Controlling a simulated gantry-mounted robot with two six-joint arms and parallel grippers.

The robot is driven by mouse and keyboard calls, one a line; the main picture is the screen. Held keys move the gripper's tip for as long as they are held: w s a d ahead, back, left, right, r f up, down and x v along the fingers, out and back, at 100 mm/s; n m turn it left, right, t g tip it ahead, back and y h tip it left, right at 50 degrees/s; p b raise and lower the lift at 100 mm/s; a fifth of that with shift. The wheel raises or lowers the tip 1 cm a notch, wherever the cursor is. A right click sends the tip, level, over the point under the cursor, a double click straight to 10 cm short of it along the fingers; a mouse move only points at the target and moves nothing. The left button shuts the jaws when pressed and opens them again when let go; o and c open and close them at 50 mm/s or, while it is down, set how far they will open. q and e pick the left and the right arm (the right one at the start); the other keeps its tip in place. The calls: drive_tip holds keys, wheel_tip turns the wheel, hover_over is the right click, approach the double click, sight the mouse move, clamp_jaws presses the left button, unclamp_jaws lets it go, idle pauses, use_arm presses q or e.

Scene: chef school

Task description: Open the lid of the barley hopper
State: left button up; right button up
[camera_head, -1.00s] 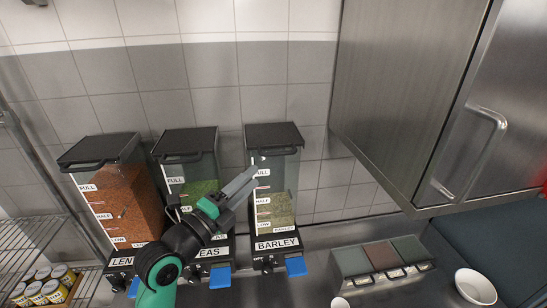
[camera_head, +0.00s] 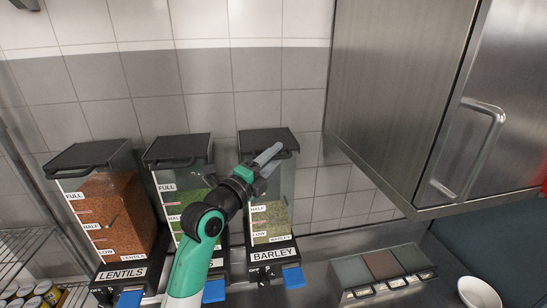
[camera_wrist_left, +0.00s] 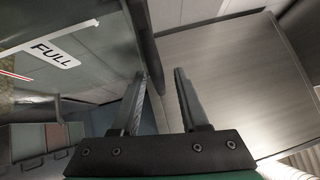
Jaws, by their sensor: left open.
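The barley hopper (camera_head: 273,222) is a clear bin of pale grain with a BARLEY label, rightmost of three. Its dark lid (camera_head: 262,137) looks closed, with a handle at its front edge. My left gripper (camera_head: 272,158) is open and empty, in front of the hopper's upper part, just below the lid's front edge. It hides part of the handle and the FULL label. In the left wrist view the hopper wall with its FULL label (camera_wrist_left: 52,52) fills the left side, beside my open fingers (camera_wrist_left: 160,85). Contact with the handle cannot be told. My right gripper is not in view.
The lentils hopper (camera_head: 104,215) and the peas hopper (camera_head: 180,187) stand to the left, lids closed. A steel cabinet (camera_head: 395,100) hangs close on the right. A container with coloured lids (camera_head: 383,264) and a white bowl (camera_head: 478,294) stand at lower right.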

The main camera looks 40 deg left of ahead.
use_arm(q)
clamp_jaws()
idle(1.4)
